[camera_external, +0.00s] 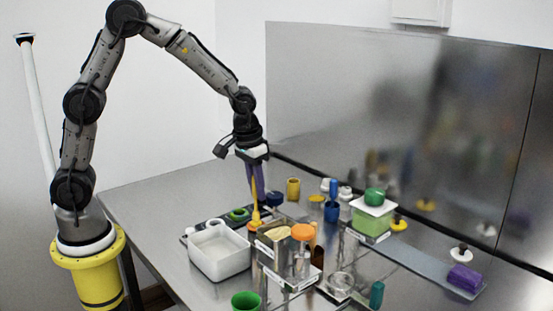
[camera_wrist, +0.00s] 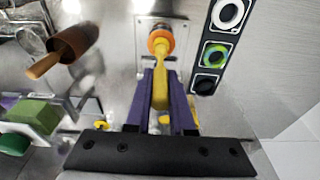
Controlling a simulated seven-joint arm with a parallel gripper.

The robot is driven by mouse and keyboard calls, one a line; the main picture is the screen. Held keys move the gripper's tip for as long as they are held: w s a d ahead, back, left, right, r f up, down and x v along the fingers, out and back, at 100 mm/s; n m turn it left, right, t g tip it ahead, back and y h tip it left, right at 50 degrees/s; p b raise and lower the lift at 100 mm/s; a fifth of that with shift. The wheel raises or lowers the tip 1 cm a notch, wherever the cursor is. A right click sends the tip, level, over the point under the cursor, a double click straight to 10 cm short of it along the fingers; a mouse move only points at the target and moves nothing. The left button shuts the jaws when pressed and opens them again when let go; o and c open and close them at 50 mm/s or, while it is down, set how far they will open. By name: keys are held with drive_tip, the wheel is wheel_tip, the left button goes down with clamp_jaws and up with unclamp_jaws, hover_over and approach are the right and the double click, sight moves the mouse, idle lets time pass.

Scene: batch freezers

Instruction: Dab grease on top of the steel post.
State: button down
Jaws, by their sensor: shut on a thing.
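My gripper (camera_wrist: 160,82) has long purple fingers, shut on a slim yellow tool (camera_wrist: 160,88). The tool also shows in the external view (camera_external: 255,195), hanging roughly upright below the fingers. Its lower end lies over a round orange-rimmed piece (camera_wrist: 161,38) in the wrist view, above a square metal plate (camera_wrist: 145,62). I cannot tell whether the orange rim belongs to the tool or to what stands below it. The steel post is not clearly visible; the tool's end may cover it. I cannot tell whether the end touches anything, and no grease can be made out on it.
A black tray with rings (camera_wrist: 208,75) lies right of the tool in the wrist view. A white bin (camera_external: 220,255) stands in front. Steel containers, one with an orange top (camera_external: 302,231), stand close by at right. A brown cup (camera_wrist: 76,42) with a wooden handle is at left.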

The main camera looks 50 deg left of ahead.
idle(0.3)
drive_tip(key=shift+r, duration=3.45)
